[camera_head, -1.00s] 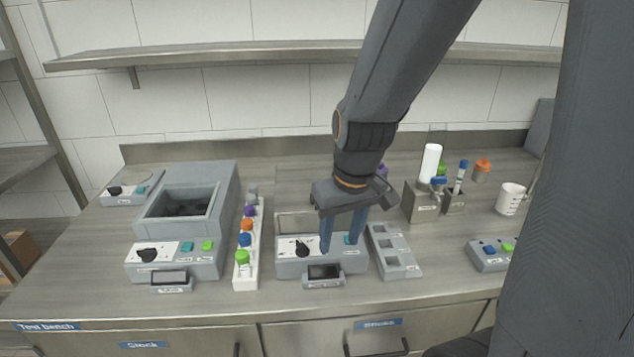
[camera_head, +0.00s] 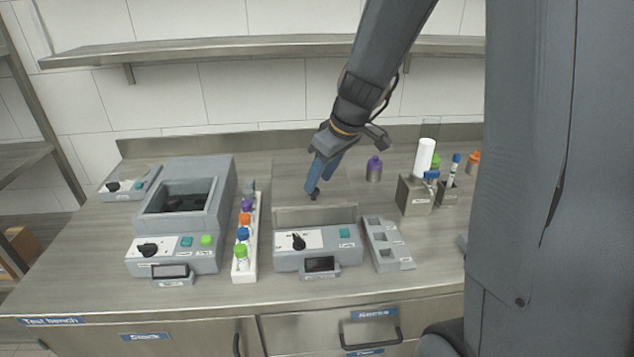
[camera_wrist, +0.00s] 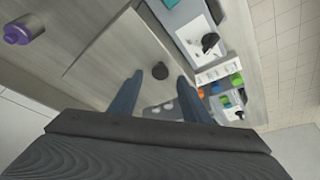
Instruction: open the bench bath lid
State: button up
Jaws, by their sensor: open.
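A flat grey-brown lid (camera_head: 285,183) lies behind the control panel of the middle bench unit (camera_head: 345,257); it looks closed. Its small dark round knob (camera_wrist: 160,71) stands up from it in the wrist view. My gripper (camera_head: 321,191) is over this lid, pointing down. Its two blue-grey fingers are open. In the wrist view the knob shows between the fingertips, with a gap on both sides. How far the tips are above the lid is hard to tell.
Left of the middle unit stand a rack (camera_head: 239,268) of colour-capped bottles and a unit with an open basin (camera_head: 150,222). A purple-capped bottle (camera_head: 374,170) stands behind right. A grey slotted tray (camera_head: 393,262) and a metal holder (camera_head: 414,196) are to the right.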

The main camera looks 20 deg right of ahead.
aim_at(317, 191)
jog(key=shift+x, duration=1.5)
